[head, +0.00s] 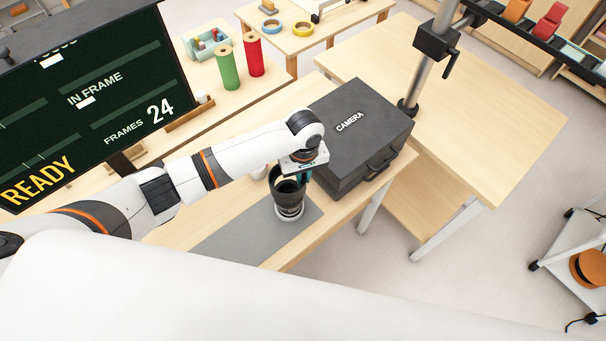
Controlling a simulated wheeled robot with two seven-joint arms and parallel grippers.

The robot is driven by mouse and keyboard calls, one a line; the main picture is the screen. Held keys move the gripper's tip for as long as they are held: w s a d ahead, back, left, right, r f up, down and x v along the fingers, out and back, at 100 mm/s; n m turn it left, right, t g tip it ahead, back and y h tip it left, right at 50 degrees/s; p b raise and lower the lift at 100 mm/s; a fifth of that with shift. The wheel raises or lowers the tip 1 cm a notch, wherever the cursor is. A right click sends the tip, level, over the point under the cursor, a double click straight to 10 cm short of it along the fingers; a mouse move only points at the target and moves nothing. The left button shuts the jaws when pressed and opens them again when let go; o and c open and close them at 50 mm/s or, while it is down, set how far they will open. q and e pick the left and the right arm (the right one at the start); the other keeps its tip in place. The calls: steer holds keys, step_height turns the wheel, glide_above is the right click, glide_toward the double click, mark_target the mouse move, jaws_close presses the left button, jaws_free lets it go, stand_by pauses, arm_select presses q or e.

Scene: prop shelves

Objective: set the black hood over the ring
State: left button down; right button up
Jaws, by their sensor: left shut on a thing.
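The black hood (287,187) is in the middle of the head view, with its open mouth facing up. My left gripper (303,179) is shut on its rim at the right side. Directly under the hood is a dark lens body with a pale ring (289,210), upright on a grey mat (243,232). The hood looks in line with the ring. From this angle I cannot tell whether it touches the ring or is just above it. My right gripper is not in view.
A black camera case (352,130) stands close behind and right of the hood. A pale cup is partly hidden behind my left wrist. A dark sign board (95,95) stands at the left. The grey mat's left part is clear.

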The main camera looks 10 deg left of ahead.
arm_select(q)
steer(key=shift+r, duration=0.1)
steer(key=shift+r, duration=1.9)
